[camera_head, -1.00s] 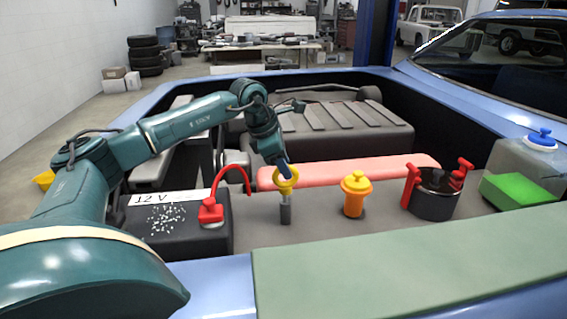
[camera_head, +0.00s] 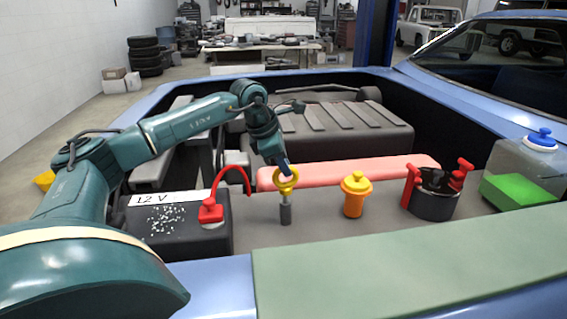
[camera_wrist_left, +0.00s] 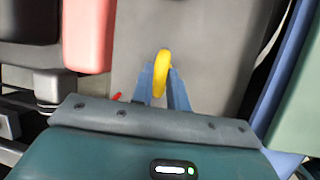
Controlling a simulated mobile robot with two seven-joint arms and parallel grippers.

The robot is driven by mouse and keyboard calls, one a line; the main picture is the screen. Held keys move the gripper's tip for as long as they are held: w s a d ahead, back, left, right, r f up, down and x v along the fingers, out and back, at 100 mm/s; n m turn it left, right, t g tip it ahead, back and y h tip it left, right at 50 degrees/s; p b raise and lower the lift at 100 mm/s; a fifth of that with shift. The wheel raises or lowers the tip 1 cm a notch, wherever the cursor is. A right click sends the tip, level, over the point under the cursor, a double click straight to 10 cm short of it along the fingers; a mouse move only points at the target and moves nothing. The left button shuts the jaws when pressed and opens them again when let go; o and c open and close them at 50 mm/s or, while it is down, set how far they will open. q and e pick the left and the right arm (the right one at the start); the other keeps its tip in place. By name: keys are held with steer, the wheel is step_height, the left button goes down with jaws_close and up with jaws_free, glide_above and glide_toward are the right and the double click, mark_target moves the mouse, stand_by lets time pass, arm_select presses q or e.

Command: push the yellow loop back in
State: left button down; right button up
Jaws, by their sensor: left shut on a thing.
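In the left wrist view the yellow loop (camera_wrist_left: 161,70) shows edge-on between the two blue-grey fingers (camera_wrist_left: 164,85). A thin stretch shows between the loop and the tube's top. My right gripper is in neither view.
To the left stands a black battery (camera_head: 165,228) with a red clamp (camera_head: 210,211) and cable. To the right are an orange cap (camera_head: 354,196), a dark pot with red handles (camera_head: 434,204) and a tank with green fluid (camera_head: 518,188). A pink bar (camera_head: 350,170) lies behind.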

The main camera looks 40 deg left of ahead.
mark_target(283, 183)
arm_select(q)
steer(key=shift+f, duration=0.1)
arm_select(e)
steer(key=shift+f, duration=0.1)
arm_select(q)
step_height(283, 183, down, 2)
steer(key=shift+f+b, duration=0.2)
steer(key=shift+b, duration=0.6)
steer(key=shift+f, duration=0.5)
steer(key=shift+s, duration=0.1)
steer(key=c, duration=1.5)
jaws_free()
steer(key=shift+o, duration=0.6)
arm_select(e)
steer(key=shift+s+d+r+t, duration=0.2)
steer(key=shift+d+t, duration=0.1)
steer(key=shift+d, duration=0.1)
